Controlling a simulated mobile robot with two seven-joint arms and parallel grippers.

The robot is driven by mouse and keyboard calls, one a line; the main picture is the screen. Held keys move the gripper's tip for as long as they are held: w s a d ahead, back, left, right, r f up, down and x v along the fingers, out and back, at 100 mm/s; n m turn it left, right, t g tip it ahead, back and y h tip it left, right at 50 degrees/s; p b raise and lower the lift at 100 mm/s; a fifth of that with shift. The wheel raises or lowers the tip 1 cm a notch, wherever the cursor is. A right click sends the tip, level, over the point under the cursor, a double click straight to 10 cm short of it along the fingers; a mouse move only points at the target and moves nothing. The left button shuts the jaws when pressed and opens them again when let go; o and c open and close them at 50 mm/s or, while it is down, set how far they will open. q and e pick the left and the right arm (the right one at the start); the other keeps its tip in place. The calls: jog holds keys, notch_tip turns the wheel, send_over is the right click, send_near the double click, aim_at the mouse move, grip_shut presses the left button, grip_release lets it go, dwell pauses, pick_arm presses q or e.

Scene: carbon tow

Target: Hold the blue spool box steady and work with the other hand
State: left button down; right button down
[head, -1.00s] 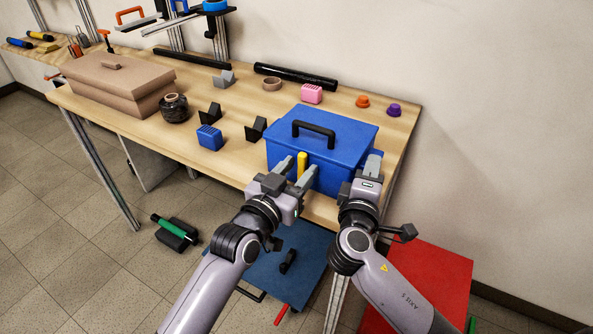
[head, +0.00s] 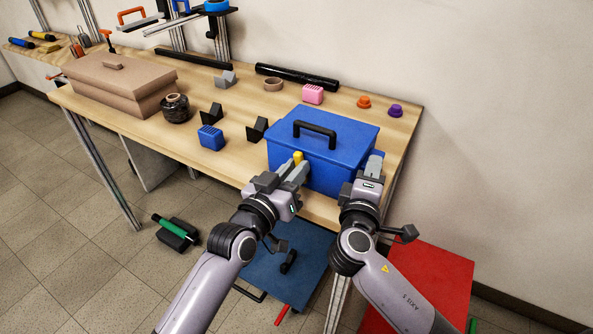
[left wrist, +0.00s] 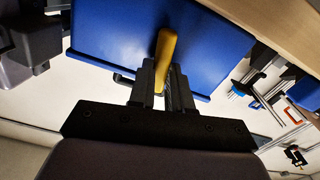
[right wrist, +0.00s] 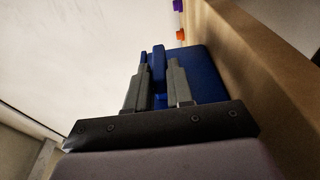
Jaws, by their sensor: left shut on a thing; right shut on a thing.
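The blue spool box (head: 322,145) stands upright at the table's front right, its lid down, with a black handle (head: 315,130) on top. A yellow latch (head: 298,157) is on its front face and also shows in the left wrist view (left wrist: 165,48). My left gripper (head: 301,168) is shut on the yellow latch. My right gripper (head: 375,163) is at the box's right side. In the right wrist view it is shut on a blue tab (right wrist: 159,66) that sticks out from the box. The inside of the box is hidden.
A blue block (head: 210,138), black wedges (head: 257,129), a pink block (head: 313,94) and orange (head: 363,102) and purple (head: 396,111) knobs stand around the box. A brown box (head: 118,80) is at the left. The wooden tabletop (head: 165,138) is clear at the front left.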

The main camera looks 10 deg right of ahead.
pick_arm(q)
jog(key=n, duration=0.3)
jog(key=w+a+f+n, duration=0.1)
jog(key=n, duration=0.1)
jog(key=shift+a+n, duration=0.1)
jog(key=shift+n, duration=0.2)
pick_arm(e)
jog(key=shift+s+f, duration=0.1)
jog(key=shift+f, duration=0.35)
pick_arm(q)
jog(key=n, duration=0.3)
jog(key=shift+w+a+f, duration=0.1)
jog(key=shift+a+f, duration=0.15)
jog(key=shift+f, duration=0.05)
jog(key=shift+f+n, duration=0.3)
jog(key=shift+n, duration=1)
jog(key=c, duration=1)
grip_release()
jog(key=shift+w+a, duration=0.1)
jog(key=shift+c, duration=0.2)
jog(key=v, duration=1.2)
